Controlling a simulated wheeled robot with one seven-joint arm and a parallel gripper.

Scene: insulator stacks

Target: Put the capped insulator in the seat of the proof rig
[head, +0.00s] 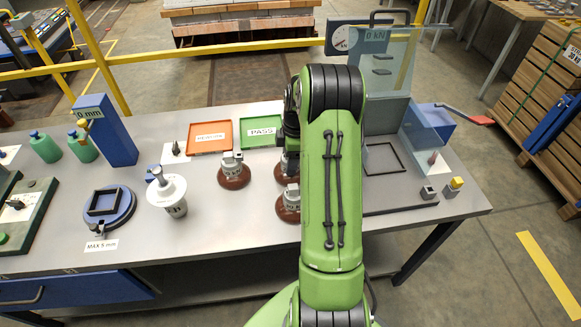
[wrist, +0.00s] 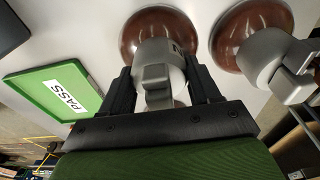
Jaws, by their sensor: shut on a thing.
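My gripper (wrist: 160,82) is shut on the grey metal cap of a brown insulator (wrist: 153,60), its fingers on either side of the cap. The brown disc shows beyond the fingers; I cannot tell whether it touches the table. Two more brown insulators with grey caps stand on the table, one at the left (head: 234,175) and one in front (head: 288,204). The proof rig (head: 386,115), marked 0 kN, stands at right with a clear shield. A dark square frame (head: 384,158) lies on its base.
A green PASS tray (head: 262,119) and an orange tray (head: 210,151) lie at the back. A white insulator (head: 167,194), a blue round stand (head: 109,206) and a blue 0 mm post (head: 106,130) are at left.

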